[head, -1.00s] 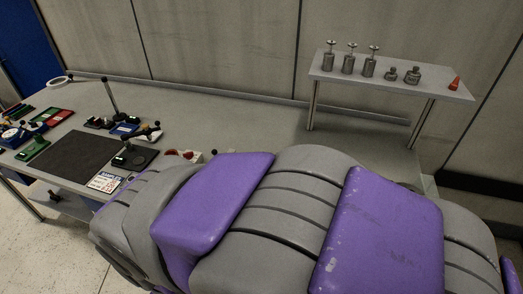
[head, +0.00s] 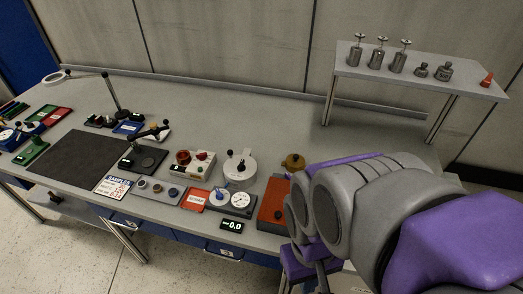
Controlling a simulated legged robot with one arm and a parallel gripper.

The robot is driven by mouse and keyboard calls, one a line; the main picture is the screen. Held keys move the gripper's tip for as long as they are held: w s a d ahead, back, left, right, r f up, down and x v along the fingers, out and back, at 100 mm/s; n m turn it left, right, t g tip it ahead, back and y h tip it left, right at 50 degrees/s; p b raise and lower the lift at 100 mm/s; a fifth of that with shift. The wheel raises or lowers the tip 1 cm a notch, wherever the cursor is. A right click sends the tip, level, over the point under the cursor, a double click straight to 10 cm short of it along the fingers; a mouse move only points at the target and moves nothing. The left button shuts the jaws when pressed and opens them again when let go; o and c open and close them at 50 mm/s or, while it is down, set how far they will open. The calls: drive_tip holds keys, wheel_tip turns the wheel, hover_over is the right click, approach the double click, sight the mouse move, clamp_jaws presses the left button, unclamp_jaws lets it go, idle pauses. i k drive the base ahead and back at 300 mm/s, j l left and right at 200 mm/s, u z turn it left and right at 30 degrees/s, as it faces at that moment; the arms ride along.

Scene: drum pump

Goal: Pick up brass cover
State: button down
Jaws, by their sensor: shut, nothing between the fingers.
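A brass-coloured round piece with a small knob on top (head: 293,162), which looks like the brass cover, sits on the bench in the head view. It is just behind the orange-red box and close to the left end of my purple and grey arm. My arm fills the lower right of the view and is apart from most of the bench items. I cannot make out my gripper's fingers; nothing held can be seen.
An orange-red box (head: 271,204) stands at the front edge. Left of it are a dial gauge (head: 233,199), a white round device (head: 240,164) and a red-buttoned box (head: 194,163). A raised shelf (head: 420,77) holds metal weights. The bench's back middle is clear.

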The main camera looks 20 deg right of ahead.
sight(294, 162)
drive_tip(key=z, duration=1.1)
drive_tip(key=j+z, duration=0.3)
drive_tip(key=j, duration=0.45)
drive_tip(key=j+z, duration=0.35)
drive_tip(key=j, duration=0.7)
drive_tip(key=k+j, duration=0.1)
drive_tip(key=j, duration=0.25)
